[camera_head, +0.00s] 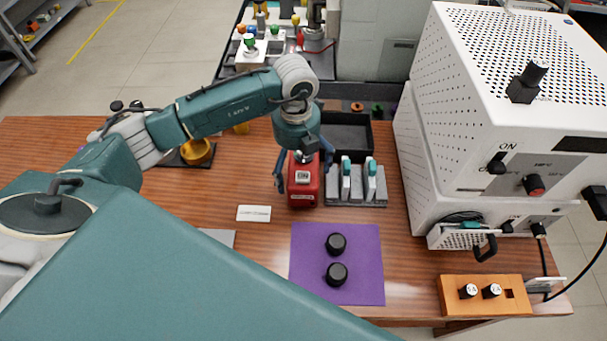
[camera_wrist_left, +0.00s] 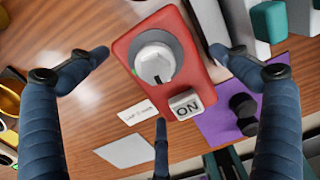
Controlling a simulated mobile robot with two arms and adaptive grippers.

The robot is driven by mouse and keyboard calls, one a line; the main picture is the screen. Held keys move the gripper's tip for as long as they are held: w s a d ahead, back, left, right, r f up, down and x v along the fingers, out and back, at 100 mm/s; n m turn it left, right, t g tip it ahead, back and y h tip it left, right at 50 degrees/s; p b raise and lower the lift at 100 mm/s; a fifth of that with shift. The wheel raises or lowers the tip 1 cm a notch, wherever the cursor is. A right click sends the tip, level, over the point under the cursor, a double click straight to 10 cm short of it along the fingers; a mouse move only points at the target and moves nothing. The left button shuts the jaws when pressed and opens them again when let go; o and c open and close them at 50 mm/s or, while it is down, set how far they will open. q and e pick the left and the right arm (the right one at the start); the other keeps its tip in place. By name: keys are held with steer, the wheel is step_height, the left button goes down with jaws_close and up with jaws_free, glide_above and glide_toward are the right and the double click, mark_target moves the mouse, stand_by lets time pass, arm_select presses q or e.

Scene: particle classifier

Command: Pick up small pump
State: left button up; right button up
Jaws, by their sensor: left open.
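The small pump appears to be the red box (camera_head: 303,192) with an ON switch, standing on the wooden table left of a grey rack. In the left wrist view the red pump (camera_wrist_left: 180,65) shows a white knob on top and the ON switch at its near end. My left gripper (camera_head: 303,172) is open above the pump, with blue fingers on either side of it. In the wrist view the gripper's (camera_wrist_left: 160,56) fingers are spread around the pump, with no clear contact visible. My right gripper is out of view.
A grey rack (camera_head: 352,199) with teal-topped pieces stands close right of the pump. A purple mat (camera_head: 307,288) with two black knobs lies in front. A white machine (camera_head: 420,165) stands at right, near an orange block (camera_head: 460,303). A white label (camera_head: 254,213) lies left.

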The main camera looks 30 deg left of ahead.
arm_select(q)
steer(key=shift+f, duration=1.7)
steer(key=c, duration=1.7)
steer(key=shift+r, duration=0.1)
steer(key=shift+w+r, duration=0.1)
steer(key=shift+r, duration=0.05)
